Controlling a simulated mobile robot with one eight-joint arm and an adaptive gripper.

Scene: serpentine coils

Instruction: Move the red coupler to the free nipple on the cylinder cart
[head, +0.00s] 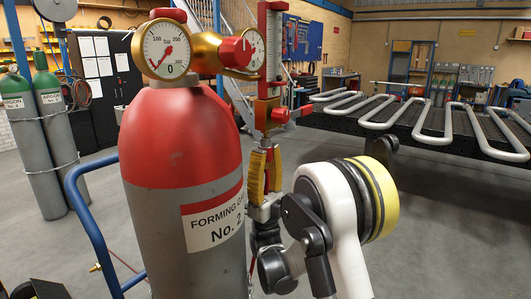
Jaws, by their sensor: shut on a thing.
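The cylinder cart carries a grey gas cylinder (180,240) with a red shoulder, labelled forming gas No. 2. A brass regulator (207,50) with two gauges sits on top, with an upright flowmeter (271,45) at its right. Under the flowmeter is a brass block (267,113) with a red knob on its right. My gripper (265,152) points up below this block, its yellow fingers shut. Red shows between the fingers, and I take it as the red coupler (267,172), mostly hidden. I cannot tell whether it touches a nipple above.
The cart's blue frame (82,215) curves at the cylinder's left. Argon cylinders (52,130) stand further left. A dark table (440,135) with silver serpentine coils (395,112) fills the right background. Grey floor is open between.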

